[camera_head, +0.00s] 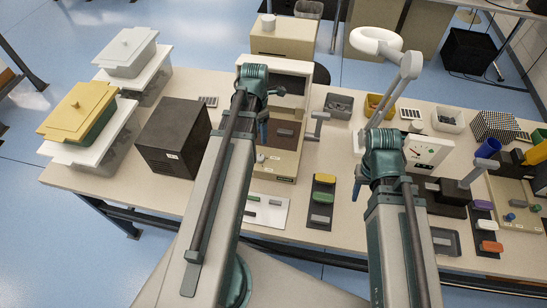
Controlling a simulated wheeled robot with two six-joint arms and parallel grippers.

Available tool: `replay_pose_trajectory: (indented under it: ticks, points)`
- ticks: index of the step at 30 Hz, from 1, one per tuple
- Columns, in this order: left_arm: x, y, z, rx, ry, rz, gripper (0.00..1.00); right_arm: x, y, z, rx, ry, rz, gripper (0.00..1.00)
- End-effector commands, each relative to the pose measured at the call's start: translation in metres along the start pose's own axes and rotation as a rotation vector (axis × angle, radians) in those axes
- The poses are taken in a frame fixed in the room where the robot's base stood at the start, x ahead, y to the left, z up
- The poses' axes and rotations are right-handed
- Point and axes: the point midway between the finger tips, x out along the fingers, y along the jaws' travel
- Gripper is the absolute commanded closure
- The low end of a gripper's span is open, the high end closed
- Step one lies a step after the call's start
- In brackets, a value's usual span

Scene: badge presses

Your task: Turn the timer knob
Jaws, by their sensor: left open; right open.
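A white box (432,147) with a round dial-like face and a small red mark stands right of my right arm, which partly hides it. A beige press machine (285,168) with a dark opening stands behind my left arm. A small light knob-like part (260,157) shows low on it, close to the arm. I cannot tell for certain which part is the timer knob. My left gripper (264,132) is open in front of the beige machine, mostly hidden by its own arm. My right gripper (358,184) is open left of the white box, low over the table, also partly hidden.
A black box (172,137) and lidded tubs (78,112) stand at the left. A dark mat (322,202) with yellow and grey pieces lies between my arms. Another press (455,190) and coloured pieces (486,225) crowd the right. Bare table shows around the mat.

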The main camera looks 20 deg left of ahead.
Motion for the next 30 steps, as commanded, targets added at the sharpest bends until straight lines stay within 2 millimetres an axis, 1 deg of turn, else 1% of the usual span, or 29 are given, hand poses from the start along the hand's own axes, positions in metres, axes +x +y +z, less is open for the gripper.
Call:
replay_pose_trajectory:
  ticks: [8, 14, 20, 30]
  points:
    - [0.003, 0.001, -0.001, -0.018, -0.001, 0.0, 0.29, 0.003, 0.0, 0.0, 0.0, 0.0, 0.0, 0.49]
    - [0.016, 0.001, -0.001, -0.016, -0.001, 0.0, 0.29, 0.016, -0.002, -0.001, 0.0, 0.0, 0.0, 0.49]
    - [0.041, 0.001, -0.001, -0.016, -0.001, 0.0, 0.29, 0.04, -0.004, -0.002, 0.001, 0.0, 0.0, 0.49]
    - [0.089, 0.001, 0.0, -0.015, -0.001, 0.0, 0.29, 0.088, -0.008, -0.005, 0.003, 0.0, 0.0, 0.49]
